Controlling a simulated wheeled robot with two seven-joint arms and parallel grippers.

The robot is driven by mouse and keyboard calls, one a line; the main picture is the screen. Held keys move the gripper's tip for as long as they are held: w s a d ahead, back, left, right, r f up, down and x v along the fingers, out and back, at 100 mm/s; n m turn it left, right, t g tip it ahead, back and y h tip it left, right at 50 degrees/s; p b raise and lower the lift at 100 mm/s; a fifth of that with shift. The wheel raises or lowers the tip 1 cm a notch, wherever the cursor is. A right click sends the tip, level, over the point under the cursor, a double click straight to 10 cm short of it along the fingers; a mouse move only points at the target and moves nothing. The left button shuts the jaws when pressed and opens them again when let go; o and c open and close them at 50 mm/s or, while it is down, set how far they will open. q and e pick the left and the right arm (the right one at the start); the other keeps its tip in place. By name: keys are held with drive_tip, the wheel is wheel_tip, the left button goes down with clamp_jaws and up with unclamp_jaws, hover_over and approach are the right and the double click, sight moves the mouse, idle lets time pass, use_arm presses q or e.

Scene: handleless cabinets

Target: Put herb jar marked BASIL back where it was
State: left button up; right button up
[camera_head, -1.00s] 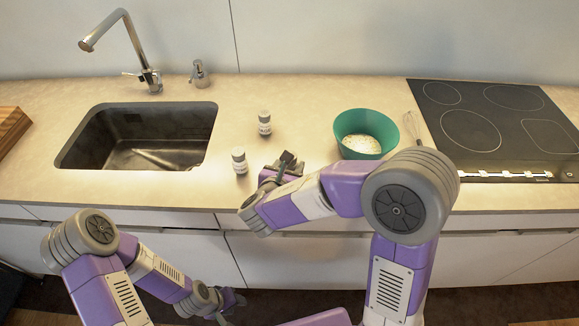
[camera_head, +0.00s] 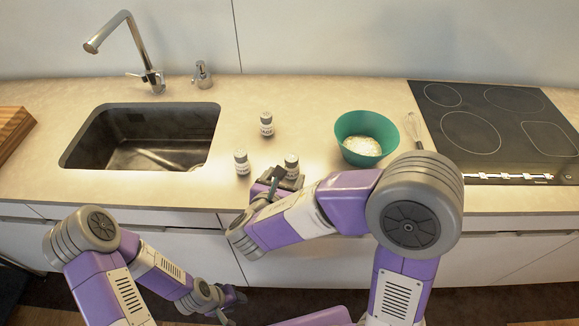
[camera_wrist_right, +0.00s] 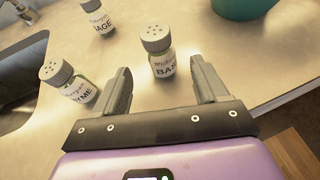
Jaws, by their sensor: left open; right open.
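The BASIL jar (camera_wrist_right: 161,58) is a small glass herb jar with a grey perforated lid and a pale label. It stands upright on the counter (camera_head: 318,130), near its front edge, and also shows in the head view (camera_head: 291,163). My right gripper (camera_wrist_right: 161,75) is open, one finger on each side of the jar; the jar stands toward the fingertips, with gaps visible at its sides. A jar whose label ends in YME (camera_wrist_right: 68,82) stands to its left. A jar reading AGE (camera_wrist_right: 98,18) stands farther back. My left gripper (camera_head: 229,303) is open, low in front of the cabinets.
A teal bowl (camera_head: 352,126) with white contents stands right of the jars, beside a whisk (camera_head: 412,128) and the black hob (camera_head: 490,125). The sink (camera_head: 140,137) is at the left, with a soap dispenser (camera_head: 202,76) behind. Cabinet fronts lie below the counter edge.

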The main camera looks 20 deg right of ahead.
drive_tip(key=p+v, duration=0.1)
drive_tip(key=v, duration=0.5)
drive_tip(key=shift+d, duration=0.1)
idle(0.3)
